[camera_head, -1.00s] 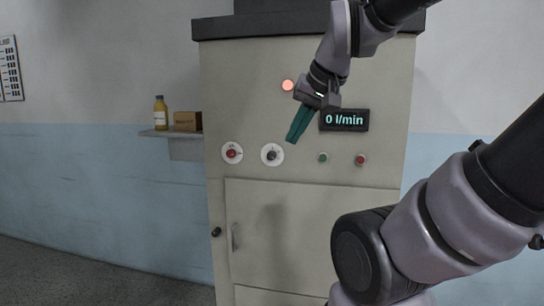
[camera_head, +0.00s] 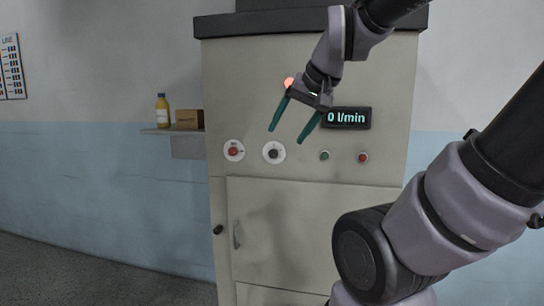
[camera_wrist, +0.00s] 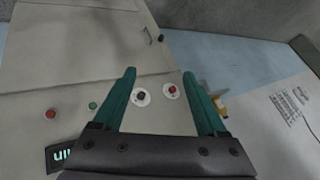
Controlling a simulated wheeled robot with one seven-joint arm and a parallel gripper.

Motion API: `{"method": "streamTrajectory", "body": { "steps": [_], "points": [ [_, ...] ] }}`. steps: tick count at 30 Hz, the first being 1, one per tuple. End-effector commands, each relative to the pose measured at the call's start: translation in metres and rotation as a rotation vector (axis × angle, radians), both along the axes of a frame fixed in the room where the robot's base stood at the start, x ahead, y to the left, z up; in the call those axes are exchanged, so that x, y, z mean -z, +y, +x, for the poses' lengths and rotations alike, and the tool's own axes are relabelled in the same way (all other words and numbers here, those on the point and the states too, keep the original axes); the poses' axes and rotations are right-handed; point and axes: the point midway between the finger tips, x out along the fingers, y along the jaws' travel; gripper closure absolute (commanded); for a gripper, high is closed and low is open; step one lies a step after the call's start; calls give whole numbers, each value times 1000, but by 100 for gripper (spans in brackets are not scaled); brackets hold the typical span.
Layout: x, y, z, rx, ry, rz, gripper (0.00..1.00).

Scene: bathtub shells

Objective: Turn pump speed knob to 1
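A dark knob on a white round dial (camera_head: 273,153) sits on the cabinet front; in the wrist view this dark knob (camera_wrist: 141,96) lies between my fingers, nearer the left one. A red knob on a white dial (camera_head: 234,151) is to its left in the head view and also shows in the wrist view (camera_wrist: 172,91). The dial markings are too small to read. A display (camera_head: 346,118) reads "0 l/min". My gripper (camera_head: 287,136) is open and empty, its green fingers spread, above and slightly right of the dark knob in the head view. It also shows in the wrist view (camera_wrist: 170,82).
A green button (camera_head: 325,156) and a red button (camera_head: 363,158) sit right of the dials. A lit red lamp (camera_head: 289,82) is partly behind my gripper. A cabinet door (camera_head: 300,225) is below. A wall shelf (camera_head: 172,131) at left holds a bottle and a box.

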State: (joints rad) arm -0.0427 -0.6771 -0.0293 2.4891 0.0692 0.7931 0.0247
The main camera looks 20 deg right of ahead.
Motion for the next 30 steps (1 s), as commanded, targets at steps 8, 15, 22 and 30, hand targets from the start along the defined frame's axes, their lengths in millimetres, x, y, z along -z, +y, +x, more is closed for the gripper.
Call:
{"method": "streamTrajectory", "body": {
  "steps": [8,15,22,30],
  "points": [
    [32,13,129,128,-126,111,26],
    [89,2,220,335,-259,40,26],
    [142,-20,266,495,-438,-203,26],
    [160,-28,279,532,-689,-555,26]
  ]
}}
